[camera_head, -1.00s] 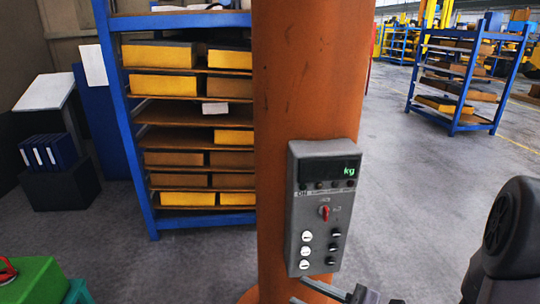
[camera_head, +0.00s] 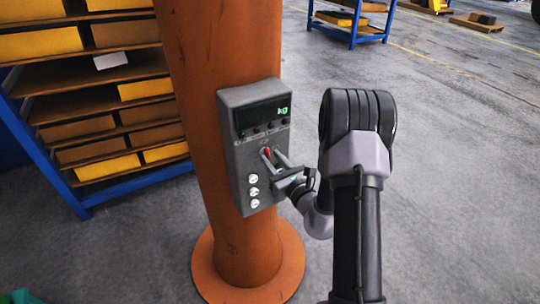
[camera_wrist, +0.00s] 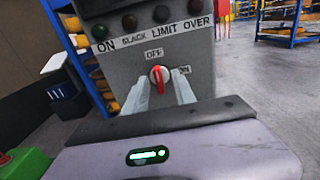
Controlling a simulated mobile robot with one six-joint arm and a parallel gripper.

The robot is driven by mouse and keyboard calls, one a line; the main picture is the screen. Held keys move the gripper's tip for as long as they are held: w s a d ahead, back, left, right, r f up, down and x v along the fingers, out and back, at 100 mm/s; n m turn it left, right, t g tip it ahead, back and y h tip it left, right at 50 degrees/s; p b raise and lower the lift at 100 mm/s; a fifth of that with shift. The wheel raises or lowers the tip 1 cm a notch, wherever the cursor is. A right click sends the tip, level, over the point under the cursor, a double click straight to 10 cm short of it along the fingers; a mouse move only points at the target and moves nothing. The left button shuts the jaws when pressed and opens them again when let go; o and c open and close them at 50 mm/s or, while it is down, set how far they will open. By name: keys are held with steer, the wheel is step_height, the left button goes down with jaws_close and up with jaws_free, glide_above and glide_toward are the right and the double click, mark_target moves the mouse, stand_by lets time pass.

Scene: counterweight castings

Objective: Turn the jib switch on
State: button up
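The jib switch is a red knob (camera_head: 267,152) on the grey control box (camera_head: 240,190), which is fixed to an orange column. In the wrist view, the red knob (camera_wrist: 158,79) is near upright, its upper end towards the OFF label above it; the ON label (camera_wrist: 185,69) is to its right. My gripper (camera_head: 272,156) is at the panel front, with its two pale fingers apart, one on each side of the knob. In the wrist view my gripper (camera_wrist: 164,77) is open around it. I cannot tell whether either finger touches the knob.
Indicator lamps (camera_wrist: 130,21) sit above the switch and white buttons (camera_head: 253,191) below it. The orange column (camera_head: 215,45) has a wide round foot. A blue rack (camera_head: 60,195) with yellow and brown castings stands left.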

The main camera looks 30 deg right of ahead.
steer(key=shift+w+a, duration=0.15)
steer(key=shift+w, duration=0.65)
jaws_close()
